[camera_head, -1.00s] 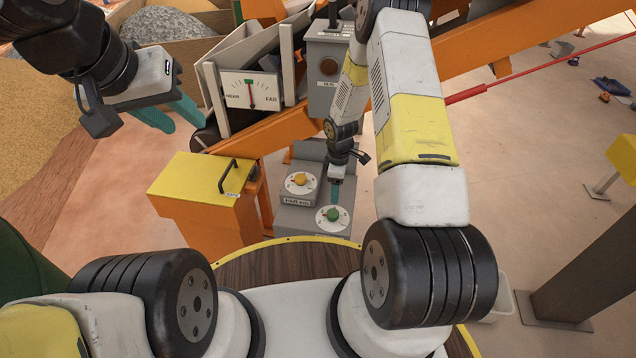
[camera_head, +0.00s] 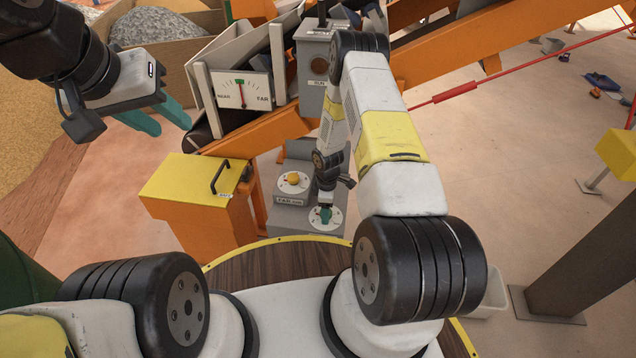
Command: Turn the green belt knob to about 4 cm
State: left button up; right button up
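The green belt knob sits at the middle of a round white dial (camera_head: 336,222) on the grey control box (camera_head: 290,222). My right gripper (camera_head: 325,212) is directly over this dial, pointing down, its teal fingers at the knob. The fingers and wrist hide most of the knob, so I cannot tell whether they grip it. My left gripper (camera_head: 160,118) is open and empty, its teal fingers apart, at the upper left, away from the box.
A yellow-orange knob (camera_head: 293,179) on its own dial is just behind the green one. A NEAR–FAR gauge (camera_head: 242,91) stands behind. A yellow-topped orange box (camera_head: 190,180) with a black handle is to the left. An orange conveyor frame (camera_head: 440,62) crosses behind.

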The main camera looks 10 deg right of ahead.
jog(key=shift+c, duration=0.2)
jog(key=c, duration=1.3)
jog(key=shift+m, duration=0.4)
jog(key=m, duration=0.3)
jog(key=shift+m, duration=0.3)
jog(key=m, duration=0.3)
jog(key=shift+m, duration=0.4)
jog(key=m, duration=0.3)
jog(key=shift+m, duration=2.2)
